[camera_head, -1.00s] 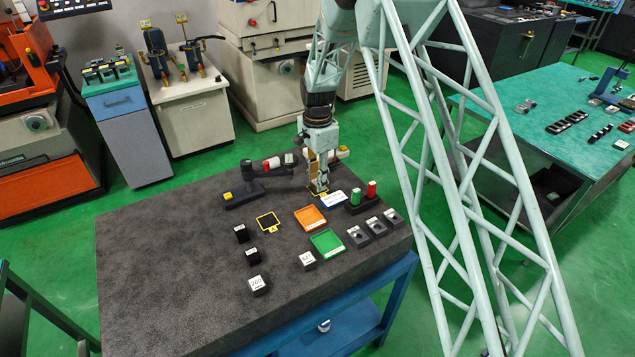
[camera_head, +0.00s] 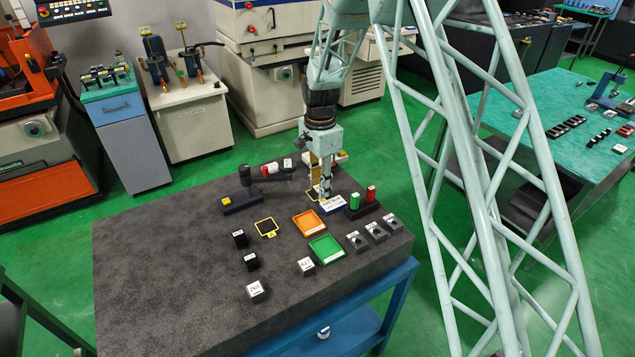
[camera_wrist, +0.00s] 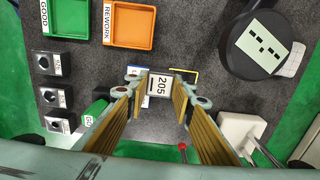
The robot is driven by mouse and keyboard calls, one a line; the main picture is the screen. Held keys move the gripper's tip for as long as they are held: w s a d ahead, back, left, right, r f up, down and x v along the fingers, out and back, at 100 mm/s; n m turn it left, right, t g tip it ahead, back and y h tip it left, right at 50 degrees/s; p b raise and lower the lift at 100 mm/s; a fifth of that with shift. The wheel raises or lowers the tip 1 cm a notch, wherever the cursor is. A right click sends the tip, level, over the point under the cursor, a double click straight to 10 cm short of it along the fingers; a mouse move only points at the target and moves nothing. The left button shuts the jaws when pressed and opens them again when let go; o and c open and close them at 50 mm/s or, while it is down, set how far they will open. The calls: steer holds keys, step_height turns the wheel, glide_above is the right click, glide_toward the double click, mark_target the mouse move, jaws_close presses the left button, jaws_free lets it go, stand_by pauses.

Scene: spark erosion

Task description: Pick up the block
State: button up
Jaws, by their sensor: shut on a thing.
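The block (camera_wrist: 161,85), dark with a white face marked 205, is between my fingertips in the wrist view. My gripper (camera_wrist: 162,91) is shut on it, one finger on each side. In the head view my gripper (camera_head: 324,193) points down at the far side of the dark table, beside the white label plate and over a yellow-outlined square. The block is hard to make out there among the fingers. I cannot tell its height above the table.
The orange tray (camera_head: 308,223) and green tray (camera_head: 326,247) lie in front of my gripper. Grey blocks (camera_head: 375,231) stand at right, near a green and red pair (camera_head: 362,199). A dark gauge stand (camera_head: 243,195) is at left. The near-left table (camera_head: 170,290) is clear.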

steer(key=s+d, duration=0.1)
steer(key=s, duration=0.2)
steer(key=s+d, duration=0.1)
steer(key=s, duration=0.3)
steer(key=s+d+r+b, duration=0.1)
steer(key=s, duration=0.2)
steer(key=shift+s, duration=0.35)
stand_by(0.3)
